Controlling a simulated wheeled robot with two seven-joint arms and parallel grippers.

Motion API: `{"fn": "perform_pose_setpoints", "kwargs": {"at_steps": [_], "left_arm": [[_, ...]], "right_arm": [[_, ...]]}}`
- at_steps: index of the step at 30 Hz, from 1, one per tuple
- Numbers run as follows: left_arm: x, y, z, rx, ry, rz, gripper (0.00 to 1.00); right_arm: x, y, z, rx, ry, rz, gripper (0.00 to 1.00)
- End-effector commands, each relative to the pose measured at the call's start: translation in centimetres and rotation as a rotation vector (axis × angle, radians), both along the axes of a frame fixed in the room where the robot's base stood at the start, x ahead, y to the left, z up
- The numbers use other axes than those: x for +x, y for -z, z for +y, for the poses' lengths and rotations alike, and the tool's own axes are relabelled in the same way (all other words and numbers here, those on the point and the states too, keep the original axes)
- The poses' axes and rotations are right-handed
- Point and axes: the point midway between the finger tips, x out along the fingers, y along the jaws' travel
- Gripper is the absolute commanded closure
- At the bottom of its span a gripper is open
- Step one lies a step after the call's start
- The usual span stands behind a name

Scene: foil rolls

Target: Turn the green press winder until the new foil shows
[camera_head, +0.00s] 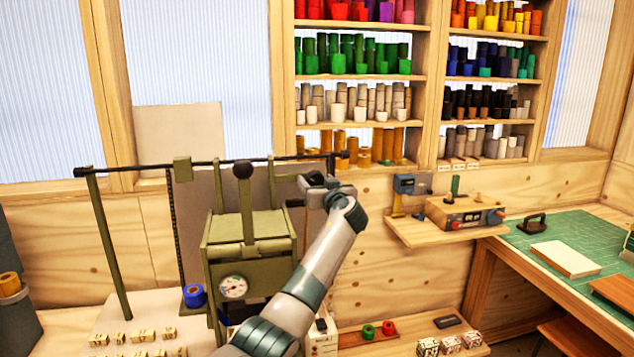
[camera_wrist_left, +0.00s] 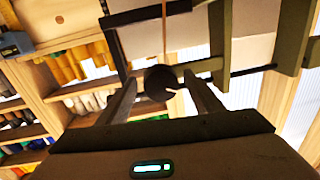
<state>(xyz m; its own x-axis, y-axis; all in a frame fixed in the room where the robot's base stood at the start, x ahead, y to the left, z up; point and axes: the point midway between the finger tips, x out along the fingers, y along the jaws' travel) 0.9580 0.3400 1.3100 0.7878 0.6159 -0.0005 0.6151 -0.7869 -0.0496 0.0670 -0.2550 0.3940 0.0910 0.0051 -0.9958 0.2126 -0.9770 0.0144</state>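The green press (camera_head: 248,262) stands left of centre in the head view, with a round gauge on its front and a black-knobbed lever on top. A dark rod runs across above it. My left gripper (camera_head: 318,190) is at the press's upper right, near the right end of that rod. In the left wrist view my left gripper (camera_wrist_left: 165,98) is open. A dark round knob (camera_wrist_left: 160,82), apparently the winder's, lies between or just beyond its fingertips, with gaps visible on both sides. Whether a finger touches it I cannot tell. The foil on the winder is not clearly visible. My right gripper is out of view.
A shelf (camera_head: 425,130) of coloured foil rolls stands behind. A blue roll (camera_head: 194,296) sits at the press's left side. A small wall shelf (camera_head: 440,235) holds a device, and a bench with a green mat (camera_head: 560,240) is at right.

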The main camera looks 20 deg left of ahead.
Motion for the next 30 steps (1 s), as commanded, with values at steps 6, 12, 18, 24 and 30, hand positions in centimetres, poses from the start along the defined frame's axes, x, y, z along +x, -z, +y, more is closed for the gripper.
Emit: {"fn": "perform_pose_setpoints", "kwargs": {"at_steps": [6,12,18,24,30], "left_arm": [[0.0,0.0,0.0,0.000,0.000,0.000,0.81],[0.0,0.0,0.0,0.005,0.000,0.003,0.81],[0.0,0.1,0.0,0.041,0.000,0.026,0.81],[0.0,0.2,0.0,0.124,0.001,0.079,0.81],[0.0,0.3,0.0,0.253,0.001,0.162,0.81]], "right_arm": [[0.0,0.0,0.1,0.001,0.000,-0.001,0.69],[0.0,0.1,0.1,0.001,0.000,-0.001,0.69],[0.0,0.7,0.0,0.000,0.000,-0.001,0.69],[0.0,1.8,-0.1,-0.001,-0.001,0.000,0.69],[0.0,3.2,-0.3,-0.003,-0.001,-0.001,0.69]]}}
